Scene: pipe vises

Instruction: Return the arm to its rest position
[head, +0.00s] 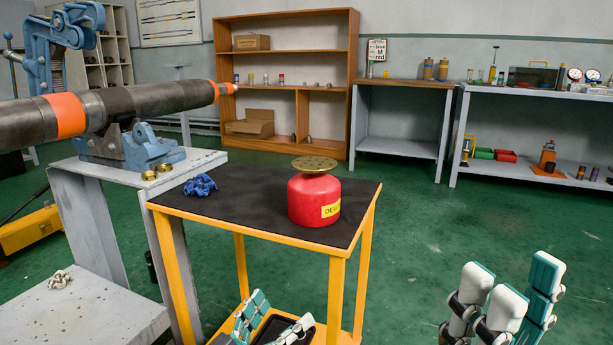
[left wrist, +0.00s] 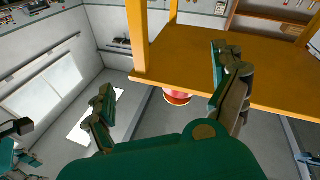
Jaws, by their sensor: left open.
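My left gripper (head: 272,322) shows at the bottom middle of the head view, low by the near side of the yellow-framed cart. Its white and teal fingers are spread and nothing is between them. In the left wrist view the open left gripper (left wrist: 166,100) has fingers apart on both sides, under the orange underside of a cart shelf (left wrist: 200,75). My right gripper (head: 512,300) is at the lower right of the head view, fingers pointing up and apart, empty, over the green floor. Both arms' links are mostly out of view.
The cart (head: 255,185) has a black mat top carrying a red can (head: 313,200) and a crumpled blue cloth (head: 200,185). A long pipe (head: 150,101) rests in a blue vise (head: 160,150) on a grey stand at left. Green floor (head: 420,225) is clear to the right.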

